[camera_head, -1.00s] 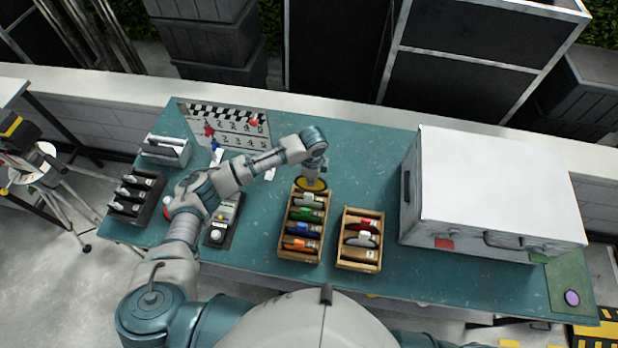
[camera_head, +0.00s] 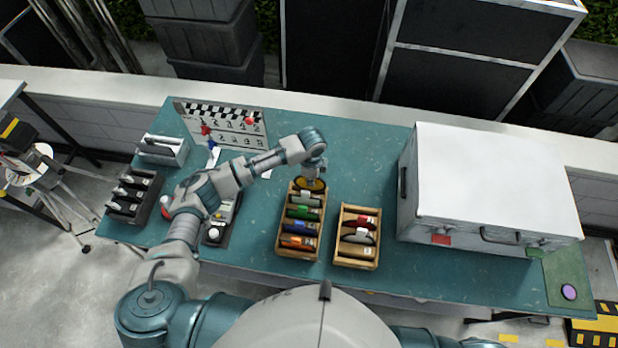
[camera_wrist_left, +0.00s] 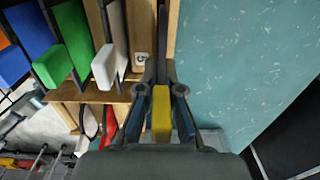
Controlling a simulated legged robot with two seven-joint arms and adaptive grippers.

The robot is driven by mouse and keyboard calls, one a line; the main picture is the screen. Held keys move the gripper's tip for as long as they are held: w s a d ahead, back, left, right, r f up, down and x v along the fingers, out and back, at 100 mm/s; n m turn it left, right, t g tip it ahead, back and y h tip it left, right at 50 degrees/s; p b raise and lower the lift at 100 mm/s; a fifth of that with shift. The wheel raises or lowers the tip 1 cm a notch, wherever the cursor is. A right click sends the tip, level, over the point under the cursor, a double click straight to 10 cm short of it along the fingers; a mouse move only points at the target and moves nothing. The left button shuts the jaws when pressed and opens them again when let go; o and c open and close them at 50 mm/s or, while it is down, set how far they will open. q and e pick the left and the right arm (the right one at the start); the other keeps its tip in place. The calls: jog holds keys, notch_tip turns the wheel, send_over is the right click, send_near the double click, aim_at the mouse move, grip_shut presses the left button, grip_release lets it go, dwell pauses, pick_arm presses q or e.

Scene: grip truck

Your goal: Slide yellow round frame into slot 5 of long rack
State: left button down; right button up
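The long rack (camera_head: 298,254) is a wooden rack holding several round frames with orange, blue, green and white tabs. My left gripper (camera_head: 313,171) is above its far end. It is shut on the yellow round frame (camera_head: 318,185), whose disc edge shows at that end. In the left wrist view the yellow tab (camera_wrist_left: 161,115) sits between the two fingertips (camera_wrist_left: 161,95), and the dark frame edge points at the rack's end section (camera_wrist_left: 142,25). Whether the frame is inside the slot or just above it, I cannot tell. My right gripper is out of view.
A shorter wooden rack (camera_head: 355,263) with a few frames stands close on the right. A large white case (camera_head: 495,185) stands further right. Dark racks (camera_head: 133,195), a grey holder (camera_head: 162,150) and a marked board (camera_head: 225,125) are on the left. The teal table (camera_head: 365,145) is clear behind the racks.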

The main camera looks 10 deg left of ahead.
aim_at(313, 188)
pick_arm(q)
jog(key=shift+d+f, duration=0.3)
jog(key=shift+d, duration=0.3)
jog(key=shift+f, duration=0.2)
jog(key=shift+a+f, duration=0.1)
jog(key=shift+f, duration=0.05)
jog(key=shift+a+f+b, duration=0.25)
jog(key=shift+a+b, duration=0.1)
jog(key=shift+a+f, duration=0.15)
jog(key=shift+f, duration=0.4)
jog(key=shift+s+d+f+b, duration=0.1)
jog(key=shift+d+f+b, duration=0.1)
jog(key=shift+d+b, duration=0.15)
jog(key=c, duration=1.4)
grip_release()
jog(key=shift+o, duration=0.8)
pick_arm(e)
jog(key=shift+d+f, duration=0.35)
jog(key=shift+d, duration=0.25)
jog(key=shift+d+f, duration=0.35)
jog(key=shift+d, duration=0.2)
